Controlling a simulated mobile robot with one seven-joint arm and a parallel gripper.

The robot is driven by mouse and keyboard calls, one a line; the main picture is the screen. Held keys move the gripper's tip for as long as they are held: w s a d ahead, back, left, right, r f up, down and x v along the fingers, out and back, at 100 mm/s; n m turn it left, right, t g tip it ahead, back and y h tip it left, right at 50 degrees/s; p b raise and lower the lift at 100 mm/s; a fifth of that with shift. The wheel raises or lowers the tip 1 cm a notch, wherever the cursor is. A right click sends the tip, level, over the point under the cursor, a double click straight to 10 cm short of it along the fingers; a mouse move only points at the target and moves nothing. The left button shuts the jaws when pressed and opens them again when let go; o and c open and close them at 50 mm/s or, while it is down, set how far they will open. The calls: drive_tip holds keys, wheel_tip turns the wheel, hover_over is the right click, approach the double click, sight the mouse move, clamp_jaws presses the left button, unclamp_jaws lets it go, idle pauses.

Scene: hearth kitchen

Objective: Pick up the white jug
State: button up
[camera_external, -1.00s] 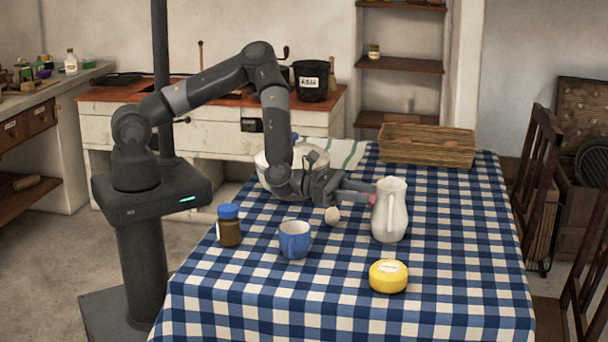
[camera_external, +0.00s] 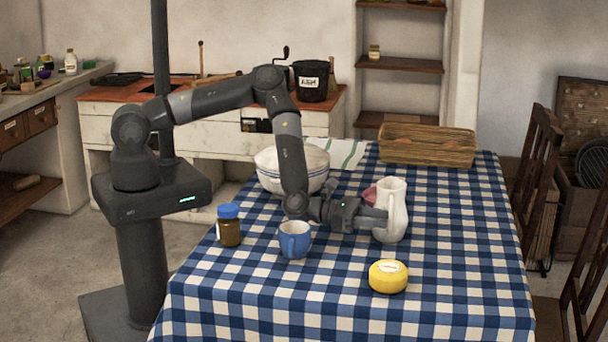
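The white jug (camera_external: 396,222) stands upright on the checked tablecloth, right of the table's middle. My gripper (camera_external: 378,216) is low at the jug's left side, pointing right. A finger overlaps the jug's left edge in the picture. The other finger cannot be made out clearly, so I cannot tell whether the fingers are around the jug, touching it, or how far apart they are.
The blue mug (camera_external: 294,240) is just left of my gripper, with a blue-lidded jar (camera_external: 229,228) beyond it. A white bowl (camera_external: 312,165) is behind my forearm. A pink thing (camera_external: 369,195) shows beside the jug.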

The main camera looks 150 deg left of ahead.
drive_tip(key=shift+w+a, duration=0.35)
drive_tip(key=shift+w, duration=0.05)
drive_tip(key=shift+c, duration=0.6)
clamp_jaws()
drive_tip(key=shift+r, duration=0.1)
idle(0.5)
